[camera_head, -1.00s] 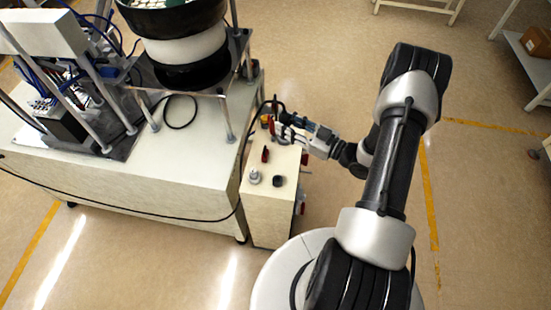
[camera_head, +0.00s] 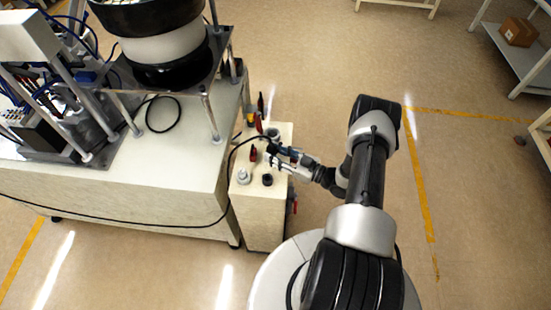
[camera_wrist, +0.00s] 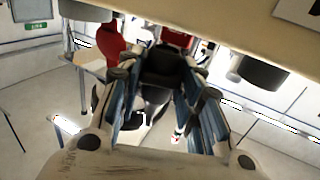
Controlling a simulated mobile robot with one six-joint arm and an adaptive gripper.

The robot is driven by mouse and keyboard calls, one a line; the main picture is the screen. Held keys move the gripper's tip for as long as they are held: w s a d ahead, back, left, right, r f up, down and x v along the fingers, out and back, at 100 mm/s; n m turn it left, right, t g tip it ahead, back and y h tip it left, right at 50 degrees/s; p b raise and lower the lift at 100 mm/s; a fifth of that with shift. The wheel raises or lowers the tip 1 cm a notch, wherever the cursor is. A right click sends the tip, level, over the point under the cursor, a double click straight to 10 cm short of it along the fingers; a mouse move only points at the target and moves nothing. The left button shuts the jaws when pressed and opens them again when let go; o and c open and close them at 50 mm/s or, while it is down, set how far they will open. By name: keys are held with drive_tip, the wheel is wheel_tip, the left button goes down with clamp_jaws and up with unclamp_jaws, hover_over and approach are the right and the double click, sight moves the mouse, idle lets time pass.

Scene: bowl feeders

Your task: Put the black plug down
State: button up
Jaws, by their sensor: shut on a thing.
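The black plug (camera_head: 270,147) is in my gripper (camera_head: 272,156), above the middle of the small cabinet's top (camera_head: 257,199). A black cable runs from the plug to the left and down along the workbench. In the wrist view, the plug (camera_wrist: 168,70) sits between the two fingers of my gripper (camera_wrist: 165,80), which are shut on it. Whether the plug touches the cabinet top is not clear.
On the cabinet top stand a grey fitting (camera_head: 243,176), a black round piece (camera_head: 267,180), a red-handled piece (camera_head: 253,154) and another round fitting (camera_head: 273,134). The workbench (camera_head: 130,200) with the bowl feeder (camera_head: 165,48) is at left.

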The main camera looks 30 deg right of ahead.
drive_tip(key=shift+f, duration=1.2)
drive_tip(key=shift+f+b, duration=0.3)
drive_tip(key=shift+b, duration=0.2)
drive_tip(key=o, duration=1.2)
